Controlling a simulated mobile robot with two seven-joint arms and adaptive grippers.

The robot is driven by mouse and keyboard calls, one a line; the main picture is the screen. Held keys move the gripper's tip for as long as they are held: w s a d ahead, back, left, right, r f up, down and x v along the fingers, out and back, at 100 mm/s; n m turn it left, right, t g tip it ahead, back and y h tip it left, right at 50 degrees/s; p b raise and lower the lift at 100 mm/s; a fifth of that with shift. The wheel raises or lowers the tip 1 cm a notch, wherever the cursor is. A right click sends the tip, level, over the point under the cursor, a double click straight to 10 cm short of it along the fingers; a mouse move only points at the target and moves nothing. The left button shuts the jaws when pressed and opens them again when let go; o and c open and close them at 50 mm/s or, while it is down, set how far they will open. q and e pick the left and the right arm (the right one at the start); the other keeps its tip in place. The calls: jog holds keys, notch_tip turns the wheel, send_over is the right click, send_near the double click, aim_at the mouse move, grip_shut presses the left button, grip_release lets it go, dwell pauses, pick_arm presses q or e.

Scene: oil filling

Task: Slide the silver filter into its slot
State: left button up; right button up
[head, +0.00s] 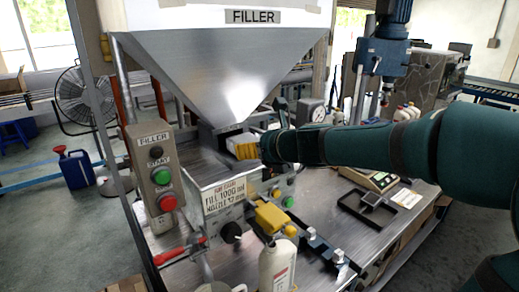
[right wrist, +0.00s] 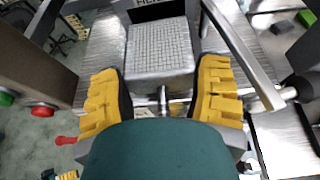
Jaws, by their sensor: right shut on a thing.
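The silver filter (right wrist: 160,45), a block with a meshed top, sits between the yellow fingers of my right gripper (right wrist: 160,92) in the right wrist view. In the head view my right gripper (head: 246,148) is shut on it just below the hopper (head: 220,70), at the filler machine (head: 225,185). The filter is mostly hidden there by the fingers and the machine. My left gripper does not show in the head view.
A control box (head: 158,180) with green and red buttons stands left of the machine. A white bottle (head: 276,268) stands in front, below a yellow part (head: 272,216).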

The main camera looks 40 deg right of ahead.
jog(key=shift+b+x, duration=0.4)
jog(key=shift+x, duration=1)
jog(key=shift+w+d+r+p, duration=0.1)
jog(key=shift+w+d+p, duration=0.1)
jog(key=shift+w, duration=1.65)
jog(key=shift+w+d+r+p, duration=0.1)
jog(key=shift+w+d+p, duration=0.05)
jog(key=shift+w, duration=1.7)
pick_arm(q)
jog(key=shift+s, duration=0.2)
pick_arm(e)
jog(key=shift+w, duration=0.15)
